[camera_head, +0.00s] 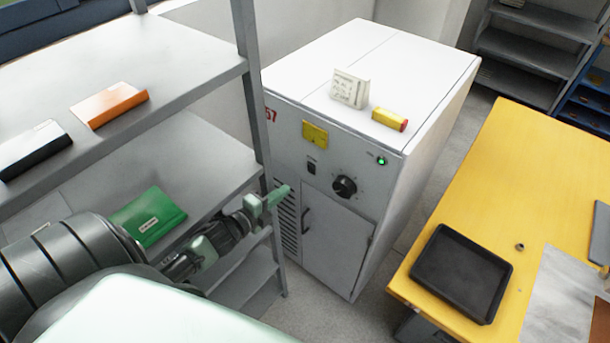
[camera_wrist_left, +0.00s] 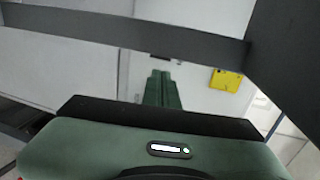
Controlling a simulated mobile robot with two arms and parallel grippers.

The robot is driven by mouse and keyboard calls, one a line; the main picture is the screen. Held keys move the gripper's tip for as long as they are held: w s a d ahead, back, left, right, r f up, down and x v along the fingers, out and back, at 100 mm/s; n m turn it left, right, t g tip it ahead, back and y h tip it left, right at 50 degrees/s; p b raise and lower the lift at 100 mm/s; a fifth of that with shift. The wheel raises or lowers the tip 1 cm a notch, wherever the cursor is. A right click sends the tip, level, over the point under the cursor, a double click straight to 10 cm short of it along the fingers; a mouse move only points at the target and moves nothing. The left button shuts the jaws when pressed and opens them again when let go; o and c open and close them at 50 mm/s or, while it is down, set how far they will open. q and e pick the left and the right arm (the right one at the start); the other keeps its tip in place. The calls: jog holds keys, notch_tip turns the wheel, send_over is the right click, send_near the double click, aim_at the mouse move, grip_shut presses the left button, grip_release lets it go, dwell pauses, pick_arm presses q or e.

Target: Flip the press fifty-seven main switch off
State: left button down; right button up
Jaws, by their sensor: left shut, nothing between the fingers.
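The press marked 57 is a pale grey cabinet (camera_head: 337,238) with a white top. Its main switch (camera_head: 311,168) is a small black rocker on the front panel, below a yellow plate (camera_head: 315,135) and left of a black knob (camera_head: 345,186). A green lamp (camera_head: 381,160) is lit at the panel's upper right. My left gripper (camera_head: 281,194) is shut and empty, below and left of the switch and apart from it. In the left wrist view its closed fingers (camera_wrist_left: 162,90) point towards a pale surface with the yellow plate (camera_wrist_left: 226,80) at right. My right gripper is out of view.
A grey shelf rack (camera_head: 200,63) stands at left, its post close to my left gripper. A yellow table (camera_head: 545,160) with a black tray (camera_head: 461,274) stands at right.

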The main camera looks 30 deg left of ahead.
aim_at(312, 167)
pick_arm(q)
jog(key=b+x, duration=0.1)
jog(key=x, duration=0.2)
jog(key=b+x, duration=0.1)
jog(key=x, duration=0.2)
jog(key=b+x, duration=0.1)
jog(key=x, duration=0.3)
jog(key=shift+r+b, duration=0.4)
jog(key=shift+w+r, duration=0.1)
jog(key=shift+w, duration=0.4)
jog(key=shift+w+d+r, duration=0.1)
jog(key=shift+w+r, duration=0.1)
jog(key=shift+w, duration=0.1)
jog(key=b+v, duration=0.1)
jog(key=v, duration=0.6)
jog(key=shift+s+b, duration=0.3)
jog(key=shift+s, duration=0.1)
